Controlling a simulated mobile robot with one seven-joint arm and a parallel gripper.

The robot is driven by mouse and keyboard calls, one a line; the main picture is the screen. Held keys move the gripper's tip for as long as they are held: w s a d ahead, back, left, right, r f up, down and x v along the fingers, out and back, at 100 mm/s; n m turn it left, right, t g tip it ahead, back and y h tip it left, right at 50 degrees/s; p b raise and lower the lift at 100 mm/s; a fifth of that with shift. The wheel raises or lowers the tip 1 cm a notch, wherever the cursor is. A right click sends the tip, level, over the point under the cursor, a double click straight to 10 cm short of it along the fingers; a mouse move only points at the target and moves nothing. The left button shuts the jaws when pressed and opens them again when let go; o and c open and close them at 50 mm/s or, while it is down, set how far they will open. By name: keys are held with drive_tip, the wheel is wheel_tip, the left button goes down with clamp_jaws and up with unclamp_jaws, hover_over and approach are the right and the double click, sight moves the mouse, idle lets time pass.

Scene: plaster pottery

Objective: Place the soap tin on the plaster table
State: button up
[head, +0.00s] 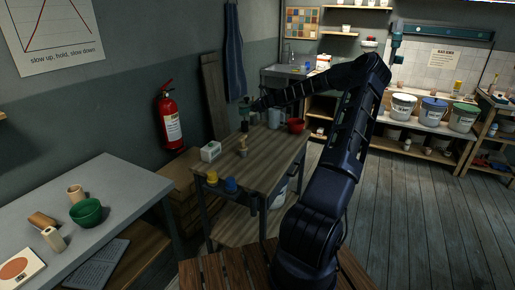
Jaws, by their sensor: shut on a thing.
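My gripper (247,107) is at the end of my outstretched arm, over the far left part of the wooden table (262,165). It is shut on a small dark green thing (244,126), which I take to be the soap tin. The thing is small and partly dark, so its shape is unclear. I cannot tell whether it touches the tabletop. A grey-topped table (135,190) stands at the left. No label shows which one is the plaster table.
The wooden table holds a white box (210,151), a tan object (242,147), a grey cup (273,118) and a red bowl (296,125). Yellow (212,178) and blue (231,185) pots sit at its front edge. A green bowl (87,212) is on the grey table.

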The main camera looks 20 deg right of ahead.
sight(255, 144)
drive_tip(key=d, duration=0.2)
drive_tip(key=s+d, duration=0.1)
drive_tip(key=shift+r, duration=0.35)
drive_tip(key=shift+s+d, duration=0.1)
drive_tip(key=shift+d, duration=0.15)
drive_tip(key=shift+d+f, duration=0.1)
drive_tip(key=shift+f, duration=0.3)
wheel_tip(255, 144, down, 19)
drive_tip(key=shift+f, duration=0.1)
drive_tip(key=o, duration=1.8)
drive_tip(key=shift+g, duration=0.3)
